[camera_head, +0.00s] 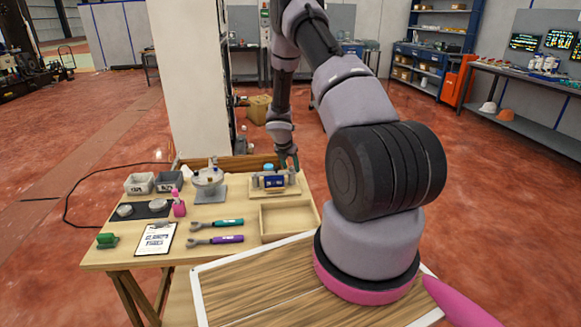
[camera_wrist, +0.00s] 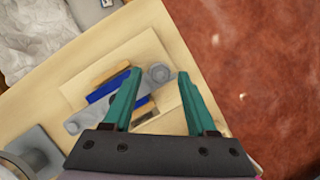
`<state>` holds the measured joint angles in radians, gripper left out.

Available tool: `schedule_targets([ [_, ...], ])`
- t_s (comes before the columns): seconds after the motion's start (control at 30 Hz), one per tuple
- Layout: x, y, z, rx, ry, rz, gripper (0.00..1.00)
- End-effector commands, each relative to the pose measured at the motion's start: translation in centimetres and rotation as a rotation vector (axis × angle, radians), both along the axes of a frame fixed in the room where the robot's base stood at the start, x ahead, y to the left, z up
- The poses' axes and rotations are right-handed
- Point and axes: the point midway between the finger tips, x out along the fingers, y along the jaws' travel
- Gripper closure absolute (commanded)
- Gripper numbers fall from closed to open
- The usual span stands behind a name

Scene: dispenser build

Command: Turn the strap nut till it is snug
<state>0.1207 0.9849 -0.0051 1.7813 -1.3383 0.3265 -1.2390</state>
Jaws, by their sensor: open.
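The wooden base board (camera_head: 287,193) lies at the right back of the work table, with the dispenser build on it. A blue block (camera_head: 275,181) sits there under a grey strap; the block also shows in the wrist view (camera_wrist: 104,94). In the wrist view the grey strap (camera_wrist: 90,117) runs diagonally across the blocks. Its rounded upper-right end carries a small round part, seemingly the strap nut (camera_wrist: 160,74), seen between my fingertips. My gripper (camera_wrist: 154,73) is open, its teal fingers apart and above the strap end; contact cannot be told. My left finger hides part of the strap.
An empty wooden tray (camera_head: 288,220) is in front of the board. Two wrenches (camera_head: 215,240), a clipboard (camera_head: 156,238), a pink bottle (camera_head: 179,208) and a grey stand with a bowl (camera_head: 210,188) are to the left. A white pillar (camera_head: 190,80) rises behind the table.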

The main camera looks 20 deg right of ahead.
Motion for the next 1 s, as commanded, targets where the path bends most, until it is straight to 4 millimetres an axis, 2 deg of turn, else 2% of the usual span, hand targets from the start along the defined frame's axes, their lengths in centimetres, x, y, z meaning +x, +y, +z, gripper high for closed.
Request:
schedule_targets([
  [0.23,0.02,-0.05,-0.04,0.000,0.000,0.000,0.43],
  [0.3,0.02,-0.04,-0.03,0.000,0.000,0.000,0.69],
  [0.37,0.03,-0.04,-0.03,0.000,0.000,0.000,0.92],
  [0.4,0.02,-0.04,-0.03,0.000,0.000,-0.001,1.00],
  [0.77,0.10,0.00,-0.02,0.000,-0.002,-0.035,1.00],
  [1.0,0.23,0.08,-0.03,0.000,-0.001,-0.170,1.00],
])
